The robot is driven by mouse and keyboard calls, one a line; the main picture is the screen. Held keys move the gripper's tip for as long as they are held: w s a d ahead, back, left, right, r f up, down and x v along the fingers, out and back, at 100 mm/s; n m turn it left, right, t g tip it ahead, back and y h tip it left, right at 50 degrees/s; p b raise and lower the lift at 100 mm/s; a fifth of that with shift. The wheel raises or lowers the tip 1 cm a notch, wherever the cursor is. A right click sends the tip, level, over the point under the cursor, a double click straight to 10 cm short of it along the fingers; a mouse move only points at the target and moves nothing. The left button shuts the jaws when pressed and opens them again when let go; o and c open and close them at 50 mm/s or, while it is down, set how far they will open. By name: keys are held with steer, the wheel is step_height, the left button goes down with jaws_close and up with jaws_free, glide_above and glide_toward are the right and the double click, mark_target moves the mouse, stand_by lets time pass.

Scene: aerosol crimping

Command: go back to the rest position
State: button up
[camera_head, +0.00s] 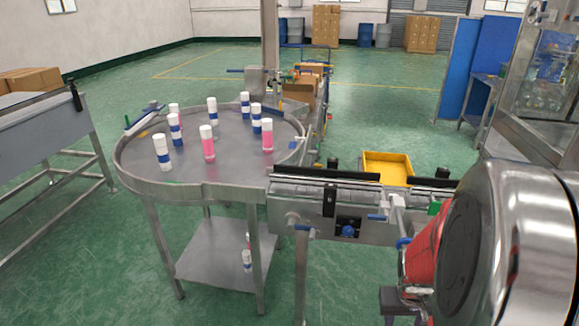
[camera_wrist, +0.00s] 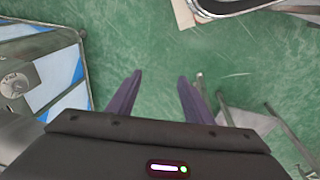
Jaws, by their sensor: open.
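My gripper (camera_wrist: 158,92) shows in the wrist view with its two dark fingers apart and nothing between them. Below the fingers is green floor (camera_wrist: 150,40). The gripper's fingers do not show in the head view. There, part of my arm fills the right foreground and hides what is behind it.
A round steel table (camera_head: 180,190) holds several white-capped cans, some blue-banded and some pink. Open floor lies beyond.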

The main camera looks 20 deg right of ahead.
steer(key=w+a+r+n+t+y, duration=0.1)
steer(key=a+r+n+t, duration=0.1)
steer(key=a+r, duration=0.8)
steer(key=w+a+r+n+t+y, duration=0.1)
steer(key=w+a+r+n+t, duration=0.1)
steer(key=a+r, duration=0.9)
steer(key=a+n, duration=0.1)
steer(key=a, duration=0.4)
steer(key=shift+n+t, duration=0.3)
steer(key=shift+t, duration=0.1)
steer(key=shift+r, duration=0.1)
